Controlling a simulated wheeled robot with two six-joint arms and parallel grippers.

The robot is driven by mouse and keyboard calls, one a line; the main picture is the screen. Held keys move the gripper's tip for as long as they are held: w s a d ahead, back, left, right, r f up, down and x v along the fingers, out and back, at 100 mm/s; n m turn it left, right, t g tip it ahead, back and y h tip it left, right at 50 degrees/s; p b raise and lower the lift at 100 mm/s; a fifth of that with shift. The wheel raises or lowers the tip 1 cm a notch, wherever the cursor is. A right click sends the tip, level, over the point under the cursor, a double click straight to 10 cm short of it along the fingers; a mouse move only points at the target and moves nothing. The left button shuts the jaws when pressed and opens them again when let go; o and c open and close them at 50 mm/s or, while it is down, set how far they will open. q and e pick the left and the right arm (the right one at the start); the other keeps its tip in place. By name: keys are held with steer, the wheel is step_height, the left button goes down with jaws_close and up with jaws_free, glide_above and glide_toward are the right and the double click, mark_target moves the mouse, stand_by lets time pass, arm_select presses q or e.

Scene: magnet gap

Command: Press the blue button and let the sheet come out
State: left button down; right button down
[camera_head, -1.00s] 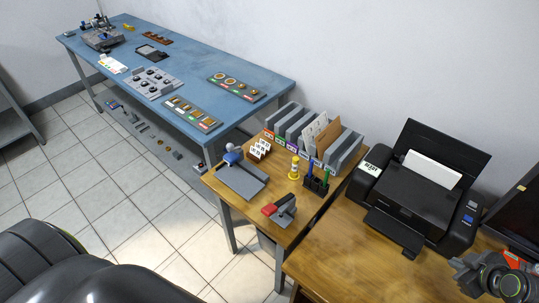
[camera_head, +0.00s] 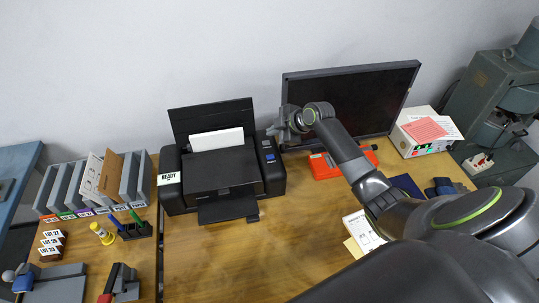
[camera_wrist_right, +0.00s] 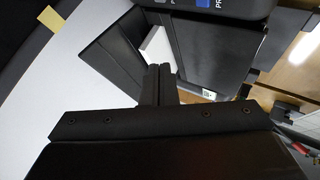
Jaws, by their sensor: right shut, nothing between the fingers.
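The black printer (camera_head: 222,168) stands on the wooden desk. Its blue button (camera_head: 270,157) is on the right-hand panel; part of it shows at the top edge of the wrist view (camera_wrist_right: 205,3). White paper (camera_head: 217,139) stands in the rear feed, also visible in the wrist view (camera_wrist_right: 156,48). The front output tray (camera_head: 228,208) is out and bare. My right gripper (camera_head: 272,131) is shut and empty, behind and above the button panel in the head view; its fingertips (camera_wrist_right: 158,72) look apart from the button. My left gripper is not in view.
A monitor (camera_head: 352,98) stands behind my right arm, with a red item (camera_head: 325,166) below it. A READY card (camera_head: 168,179) is at the printer's left. File holders (camera_head: 95,183) stand further left. The desk in front of the printer is clear.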

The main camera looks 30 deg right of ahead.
mark_target(273, 158)
step_height(273, 158, down, 8)
steer(key=b, duration=0.6)
steer(key=shift+w+d+f, duration=0.1)
steer(key=shift+f, duration=0.1)
steer(key=shift+f+b, duration=0.35)
steer(key=shift+b, duration=0.15)
stand_by(1.3)
steer(key=shift+f+b, duration=0.4)
